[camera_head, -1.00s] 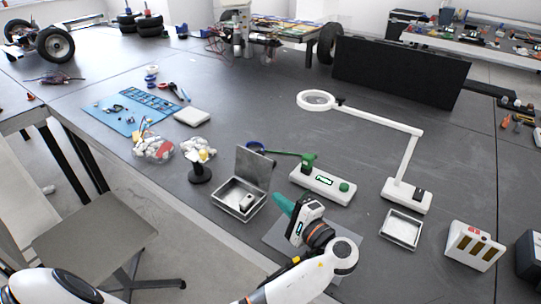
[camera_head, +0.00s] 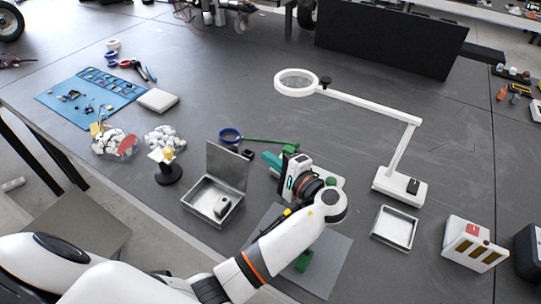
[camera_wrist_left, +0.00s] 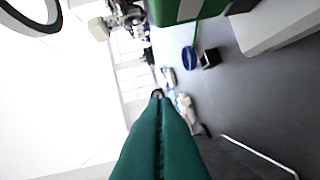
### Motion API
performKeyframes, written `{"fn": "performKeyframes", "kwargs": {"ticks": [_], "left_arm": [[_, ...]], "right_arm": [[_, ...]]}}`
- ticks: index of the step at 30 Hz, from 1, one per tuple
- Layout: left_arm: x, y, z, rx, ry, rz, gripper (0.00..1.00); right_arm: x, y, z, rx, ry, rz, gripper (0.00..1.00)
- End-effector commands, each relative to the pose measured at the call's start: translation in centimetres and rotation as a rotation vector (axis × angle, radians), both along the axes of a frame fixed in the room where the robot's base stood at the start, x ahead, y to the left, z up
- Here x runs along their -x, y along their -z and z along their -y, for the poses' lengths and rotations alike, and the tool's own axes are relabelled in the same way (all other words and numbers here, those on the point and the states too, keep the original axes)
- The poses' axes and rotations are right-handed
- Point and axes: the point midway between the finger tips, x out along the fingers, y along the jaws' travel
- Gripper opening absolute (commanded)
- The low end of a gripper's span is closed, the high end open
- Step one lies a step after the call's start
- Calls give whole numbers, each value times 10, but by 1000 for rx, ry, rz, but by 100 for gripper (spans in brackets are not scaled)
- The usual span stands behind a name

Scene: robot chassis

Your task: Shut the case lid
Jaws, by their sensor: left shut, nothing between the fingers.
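The small metal case (camera_head: 200,207) stands on the table with its lid (camera_head: 229,168) open, raised roughly upright at the back. A small grey object (camera_head: 222,206) lies inside. My left gripper (camera_head: 270,161) has teal fingers, shut and empty, to the right of the lid near its top edge and apart from it. In the left wrist view the shut fingers (camera_wrist_left: 160,125) fill the lower middle, and a thin bright edge (camera_wrist_left: 260,152), perhaps the lid's, shows at the right. My right gripper is not in view.
A white-based stand with green parts (camera_head: 291,149) is partly hidden behind my left gripper. A magnifier lamp (camera_head: 400,187) and an open metal tray (camera_head: 394,228) stand to the right. A black holder (camera_head: 168,174) is left of the case. A grey mat (camera_head: 325,265) lies in front.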

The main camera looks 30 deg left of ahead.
Motion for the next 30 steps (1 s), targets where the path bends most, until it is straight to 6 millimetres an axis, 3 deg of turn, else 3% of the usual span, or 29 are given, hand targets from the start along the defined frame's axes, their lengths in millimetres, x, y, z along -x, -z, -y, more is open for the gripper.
{"fn": "performKeyframes", "kwargs": {"ticks": [4, 10, 13, 18, 30], "left_arm": [[-13, 0, -32, -6, -4, 0, 0], [-29, 4, -70, -4, -3, 1, 0], [-9, -2, -68, 0, 0, -1, 0], [6, -5, -68, 0, 1, 0, 0], [11, -4, -68, 0, 0, 0, 0]], "right_arm": [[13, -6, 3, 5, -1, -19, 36], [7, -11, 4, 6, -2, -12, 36], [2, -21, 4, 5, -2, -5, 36], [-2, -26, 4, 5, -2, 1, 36], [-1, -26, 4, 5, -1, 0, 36]]}}
